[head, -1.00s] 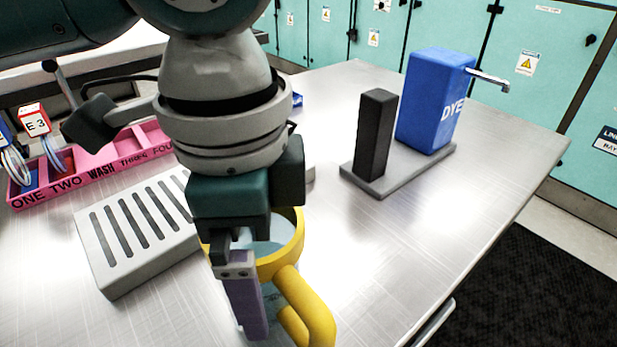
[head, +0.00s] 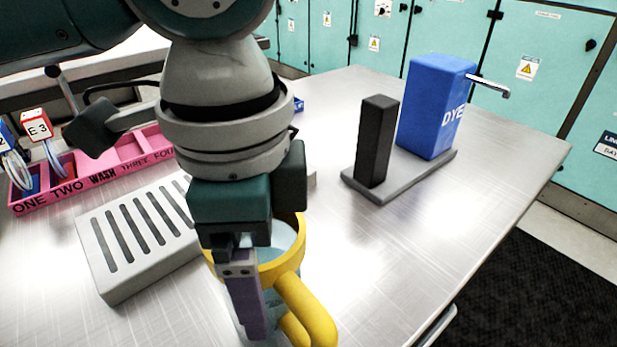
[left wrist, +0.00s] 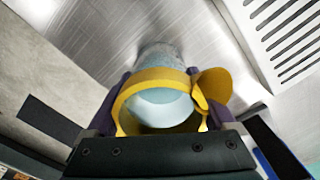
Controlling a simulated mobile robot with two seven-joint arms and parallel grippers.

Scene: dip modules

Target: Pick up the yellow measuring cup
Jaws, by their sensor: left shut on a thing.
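The yellow measuring cup (head: 311,306) is at the bottom middle of the head view, with a yellow rim and handle and a pale blue, see-through body. My left gripper (head: 250,300) points down at it, one purple finger showing in front of its near side. In the left wrist view, the cup's yellow rim (left wrist: 158,76) sits between the two purple fingers, which are shut on it. The cup's base is cut off in the head view, so I cannot tell whether it touches the table. My right gripper is not in view.
A grey slotted block (head: 140,235) stands left of the cup. A pink labelled tray (head: 100,175) lies behind it. A blue DYE dispenser (head: 432,108) and a black post (head: 377,140) stand on a grey base at right. The steel table (head: 420,235) is bare at right.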

